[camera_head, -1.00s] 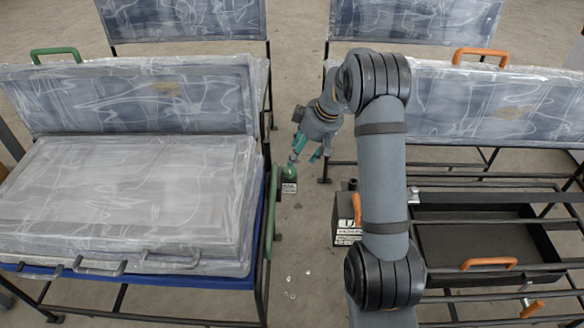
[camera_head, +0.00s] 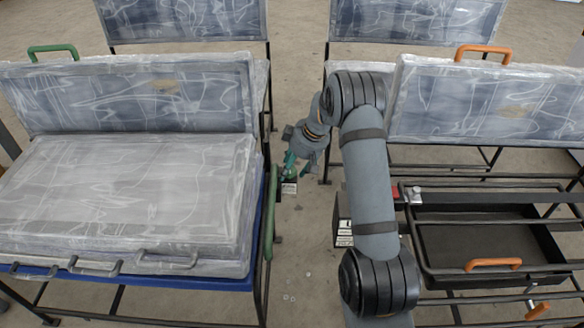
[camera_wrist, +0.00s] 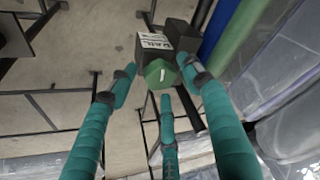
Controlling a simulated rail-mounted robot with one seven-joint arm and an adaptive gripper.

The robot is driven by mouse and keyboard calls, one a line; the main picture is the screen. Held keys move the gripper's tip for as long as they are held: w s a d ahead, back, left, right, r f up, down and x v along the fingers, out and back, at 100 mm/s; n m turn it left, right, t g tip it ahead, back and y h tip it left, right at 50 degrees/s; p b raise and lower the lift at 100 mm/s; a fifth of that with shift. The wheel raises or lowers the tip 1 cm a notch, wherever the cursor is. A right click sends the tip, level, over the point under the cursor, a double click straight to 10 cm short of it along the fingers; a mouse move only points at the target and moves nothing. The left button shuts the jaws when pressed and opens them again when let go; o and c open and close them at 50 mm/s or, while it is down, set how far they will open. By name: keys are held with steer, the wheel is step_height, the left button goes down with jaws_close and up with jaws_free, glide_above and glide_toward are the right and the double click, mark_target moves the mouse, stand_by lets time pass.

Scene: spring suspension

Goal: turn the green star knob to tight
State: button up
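The green knob (camera_wrist: 157,74) shows in the wrist view, with a short white mark on its face. It sits on a dark box with a white label (camera_wrist: 152,41); the label's text is too small to read surely. In the head view that label (camera_head: 289,188) shows low between the two benches, and the knob is mostly hidden by my fingers. My gripper (camera_wrist: 160,78) has three teal fingers spread around the knob. A gap shows on the left side; the right fingertip is close to the knob, and I cannot tell if it touches. In the head view my gripper (camera_head: 291,165) is over the labelled box.
A left bench with a blue frame (camera_head: 262,215) and a green handle (camera_head: 270,212) stands close beside the knob. A second labelled dark box (camera_head: 342,222) is partly behind my arm. The right bench has black rails and a dark tray (camera_head: 480,240) with an orange handle (camera_head: 493,264).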

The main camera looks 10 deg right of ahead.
steer(key=c, duration=1)
steer(key=shift+a, duration=0.1)
steer(key=shift+f+m+b, duration=0.15)
steer(key=shift+m+b, duration=0.15)
steer(key=shift+b, duration=0.3)
steer(key=shift+r+m+t+h+b, duration=0.2)
steer(key=shift+m+t+h+b, duration=0.15)
steer(key=shift+m, duration=0.35)
steer(key=o, duration=1.2)
steer(key=shift+c, duration=0.2)
